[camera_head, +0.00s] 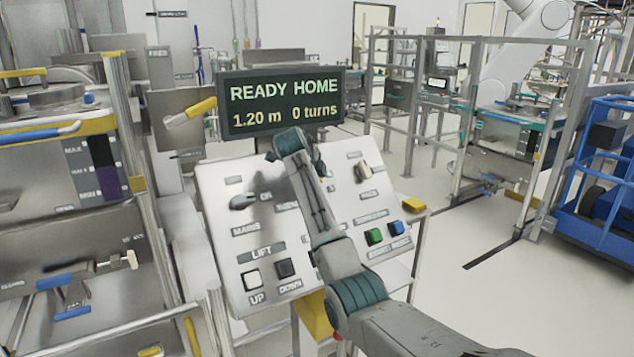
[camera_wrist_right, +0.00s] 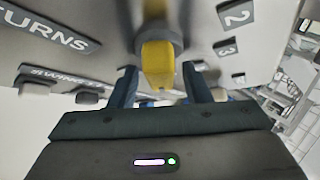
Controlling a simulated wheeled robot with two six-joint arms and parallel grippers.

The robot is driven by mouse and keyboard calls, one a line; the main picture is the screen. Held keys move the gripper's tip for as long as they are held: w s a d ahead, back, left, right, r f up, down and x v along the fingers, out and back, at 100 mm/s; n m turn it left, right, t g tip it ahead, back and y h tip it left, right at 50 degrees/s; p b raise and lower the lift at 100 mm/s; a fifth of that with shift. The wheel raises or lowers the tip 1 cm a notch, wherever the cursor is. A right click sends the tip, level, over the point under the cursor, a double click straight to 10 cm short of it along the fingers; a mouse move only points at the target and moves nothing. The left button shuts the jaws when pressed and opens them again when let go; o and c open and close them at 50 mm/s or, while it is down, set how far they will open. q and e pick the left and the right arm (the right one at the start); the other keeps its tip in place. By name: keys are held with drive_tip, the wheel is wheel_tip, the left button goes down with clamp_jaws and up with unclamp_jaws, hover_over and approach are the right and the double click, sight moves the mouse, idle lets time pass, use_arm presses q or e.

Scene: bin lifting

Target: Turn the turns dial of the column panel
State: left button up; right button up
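The column panel (camera_head: 235,215) is a tilted light board under a dark display (camera_head: 281,102) that reads "READY HOME", "1.20 m" and "0 turns". My right arm crosses the panel in the head view and hides its middle, including the turns dial. In the right wrist view, a grey dial with a yellow pointer (camera_wrist_right: 158,66) lies beside a "TURNS" label and marks 2 and 3. My right gripper (camera_wrist_right: 160,88) is open, its fingers on either side of the yellow pointer with gaps. I cannot tell contact. My left gripper is not in view.
The panel also carries a dark switch (camera_head: 243,202), a beige knob (camera_head: 363,172), green (camera_head: 374,236) and blue (camera_head: 397,228) buttons, and lift UP (camera_head: 252,280) and DOWN (camera_head: 285,268) buttons. Metal equipment stands at left; a railing (camera_head: 440,100) stands behind.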

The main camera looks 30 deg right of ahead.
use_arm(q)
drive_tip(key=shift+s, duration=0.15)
use_arm(e)
drive_tip(key=shift+r, duration=0.15)
drive_tip(key=shift+s+a+r, duration=0.1)
drive_tip(key=shift+a+r, duration=0.1)
drive_tip(key=shift+r, duration=0.05)
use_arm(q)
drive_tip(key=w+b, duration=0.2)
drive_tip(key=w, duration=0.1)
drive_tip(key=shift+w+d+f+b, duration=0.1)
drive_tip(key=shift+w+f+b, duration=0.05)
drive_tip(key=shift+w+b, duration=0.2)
use_arm(e)
drive_tip(key=v, duration=1)
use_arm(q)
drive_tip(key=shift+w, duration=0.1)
use_arm(e)
drive_tip(key=shift+s+f, duration=0.1)
drive_tip(key=shift+f, duration=0.05)
